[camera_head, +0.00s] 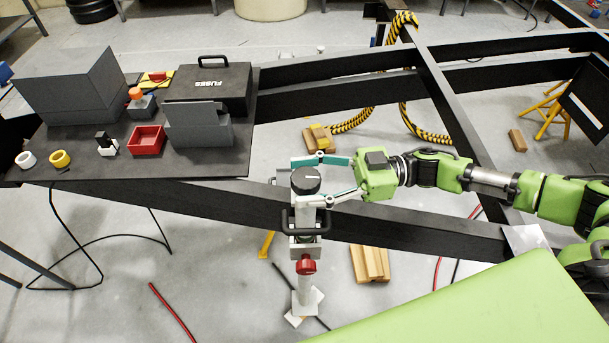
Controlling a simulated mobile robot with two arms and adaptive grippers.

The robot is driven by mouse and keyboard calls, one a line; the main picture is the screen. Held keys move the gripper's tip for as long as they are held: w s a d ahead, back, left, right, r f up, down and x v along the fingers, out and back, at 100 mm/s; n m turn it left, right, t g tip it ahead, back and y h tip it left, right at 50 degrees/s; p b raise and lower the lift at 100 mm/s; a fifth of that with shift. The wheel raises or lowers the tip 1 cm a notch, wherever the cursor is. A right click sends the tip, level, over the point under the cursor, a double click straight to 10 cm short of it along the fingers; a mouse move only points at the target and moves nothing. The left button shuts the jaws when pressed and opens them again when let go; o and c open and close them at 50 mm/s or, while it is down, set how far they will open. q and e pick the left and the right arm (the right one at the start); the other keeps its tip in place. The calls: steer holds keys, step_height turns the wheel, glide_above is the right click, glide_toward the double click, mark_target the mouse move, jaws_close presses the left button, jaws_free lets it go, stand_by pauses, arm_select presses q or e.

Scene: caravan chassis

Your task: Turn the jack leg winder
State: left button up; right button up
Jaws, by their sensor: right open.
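The jack leg (305,285) stands upright beside the dark frame rail, with a red collar (306,265) and a pale foot on the floor. The winder (306,177) appears to be the round black knob at its top. My right gripper (306,182) reaches in from the right and is open. Its fingers lie on the far and near sides of the knob, with the knob between their tips. Whether either fingertip touches it I cannot tell. My left gripper is not in view.
A dark tray table (225,160) at left holds a fuse case (209,85), a red bin (147,139), grey boxes and small parts. Dark chassis rails (400,232) cross the scene. A black U-shaped handle (300,228) sits below the knob. Wooden blocks (369,264) lie on the floor.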

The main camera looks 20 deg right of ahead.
steer(key=shift+a, duration=0.15)
steer(key=c, duration=1.2)
steer(key=shift+o, duration=0.2)
steer(key=shift+r+m+t+p, duration=0.1)
steer(key=shift+m+t+p, duration=0.3)
steer(key=shift+t+p, duration=0.25)
steer(key=m+t+h+p, duration=0.4)
steer(key=t+p, duration=0.1)
steer(key=p, duration=0.1)
steer(key=m+t+h+p, duration=0.3)
steer(key=m+t+p, duration=0.1)
steer(key=t+p, duration=0.1)
steer(key=shift+r+m+h+p, duration=0.15)
steer(key=shift+m+h+p, duration=0.15)
steer(key=shift+h+p, duration=0.15)
steer(key=m+t+h+p, duration=0.2)
steer(key=h, duration=0.1)
steer(key=shift+f+m+t+h+p, duration=0.15)
steer(key=shift+m+t+h+p, duration=0.25)
steer(key=shift+m+h, duration=0.7)
steer(key=shift+f+m+t+h+p, duration=0.2)
steer(key=shift+m+h+p, duration=0.3)
steer(key=shift+h, duration=0.95)
steer(key=shift+r+m+h, duration=0.1)
steer(key=shift+m+h, duration=0.2)
